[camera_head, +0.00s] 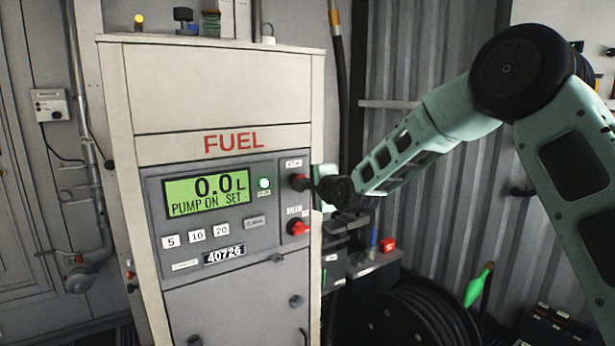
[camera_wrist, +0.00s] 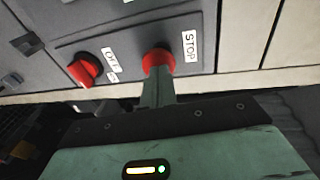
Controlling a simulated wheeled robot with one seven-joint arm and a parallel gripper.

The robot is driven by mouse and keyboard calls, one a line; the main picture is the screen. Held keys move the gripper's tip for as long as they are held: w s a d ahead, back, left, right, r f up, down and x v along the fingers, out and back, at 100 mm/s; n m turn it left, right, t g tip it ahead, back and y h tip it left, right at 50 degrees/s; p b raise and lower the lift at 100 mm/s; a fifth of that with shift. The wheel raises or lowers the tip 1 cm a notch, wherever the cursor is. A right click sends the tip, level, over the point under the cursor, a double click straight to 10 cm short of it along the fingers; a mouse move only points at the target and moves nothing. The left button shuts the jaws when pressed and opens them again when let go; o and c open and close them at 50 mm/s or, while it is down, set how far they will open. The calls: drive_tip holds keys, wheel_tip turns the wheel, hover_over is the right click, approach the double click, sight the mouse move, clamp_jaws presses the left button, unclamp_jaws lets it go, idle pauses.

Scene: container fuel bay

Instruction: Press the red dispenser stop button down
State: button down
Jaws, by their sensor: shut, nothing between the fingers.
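The red stop button (camera_wrist: 158,58) is on the grey dispenser panel beside a STOP label in the wrist view. In the head view the stop button (camera_head: 299,181) shows at the panel's upper right, partly covered by my gripper. My gripper (camera_wrist: 158,76) is shut and empty, its fingertips right at the button's lower edge in the wrist view. They look in contact or nearly so. I cannot tell how far the button is pushed in. The display (camera_head: 208,193) reads 0.0 L, PUMP ON SET, and a green light (camera_head: 264,183) is lit.
A red rotary knob (camera_wrist: 85,70) with an OFF label sits close to the stop button; it also shows below it in the head view (camera_head: 298,227). A hose reel (camera_head: 415,315) and a small shelf (camera_head: 375,262) with a red box stand right of the dispenser.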

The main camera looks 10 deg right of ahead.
drive_tip(key=shift+w+a, duration=0.1)
drive_tip(key=shift+w, duration=0.2)
drive_tip(key=shift+f, duration=0.1)
drive_tip(key=shift+w+a+r+b, duration=0.15)
drive_tip(key=shift+w+r+b, duration=0.15)
drive_tip(key=shift+w+b, duration=0.55)
drive_tip(key=shift+s, duration=0.15)
